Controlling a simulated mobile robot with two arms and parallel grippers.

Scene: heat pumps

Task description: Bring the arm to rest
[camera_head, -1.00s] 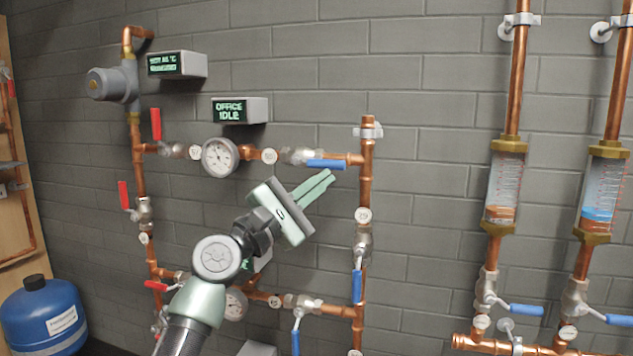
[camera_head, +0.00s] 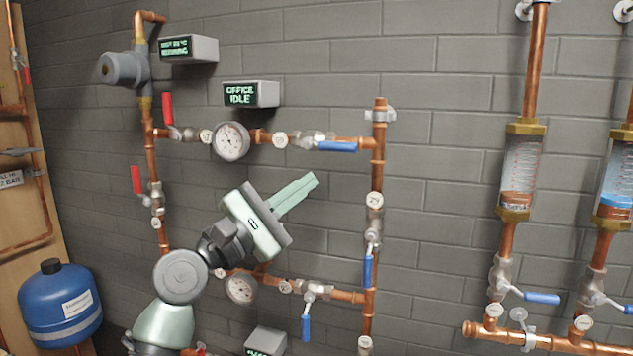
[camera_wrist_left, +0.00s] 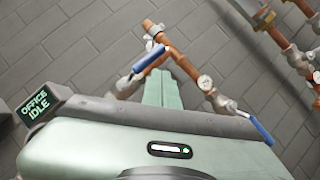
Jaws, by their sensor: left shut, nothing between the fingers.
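My left gripper (camera_head: 298,193) is in the middle of the head view, its arm coming up from the lower left. Its pale green fingers are together, with nothing between them, and point up and right. It appears in front of the copper pipe loop, between the upper and lower gauges, apart from the valves as far as I can tell. In the left wrist view the shut fingers (camera_wrist_left: 160,88) point toward a blue-handled valve (camera_wrist_left: 150,58) and a pipe joint. My arm hides part of the lower left pipework. My right gripper is not in view.
The copper pipe (camera_head: 377,180) carries blue and red lever valves and a gauge (camera_head: 231,140). A display box (camera_head: 251,94) reads OFFICE IDLE. Two sight tubes (camera_head: 521,172) stand at the right. A blue tank (camera_head: 58,306) sits lower left. The wall between loop and tubes is bare.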

